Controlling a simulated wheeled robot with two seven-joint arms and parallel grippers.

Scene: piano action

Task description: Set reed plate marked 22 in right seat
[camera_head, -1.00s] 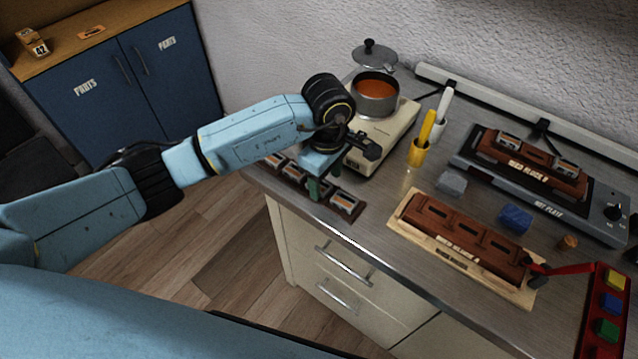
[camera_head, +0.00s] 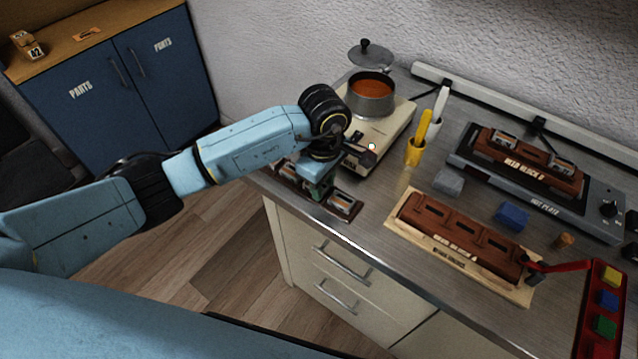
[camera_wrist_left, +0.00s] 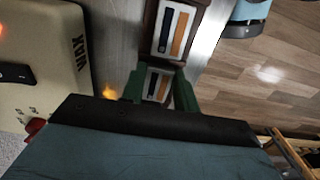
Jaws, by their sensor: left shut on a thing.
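My left gripper (camera_head: 319,192) is down at the plate rack (camera_head: 345,215) near the counter's front left edge. Another reed plate (camera_wrist_left: 174,30) lies in the neighbouring slot. No number is readable on the plates. A brown reed block (camera_head: 462,233) with several empty-looking seats is on a wooden board (camera_head: 404,225); its right seat (camera_head: 501,249) is clear. My right gripper is out of view.
A wax warmer (camera_head: 385,143) with a pot (camera_head: 371,97) stands behind the gripper. Yellow (camera_head: 419,138) and white (camera_head: 440,106) handled tools stand beside it. A second block (camera_head: 527,165) with plates sits on the hot plate (camera_head: 545,205). A red lever (camera_head: 560,267) lies by the board's right end.

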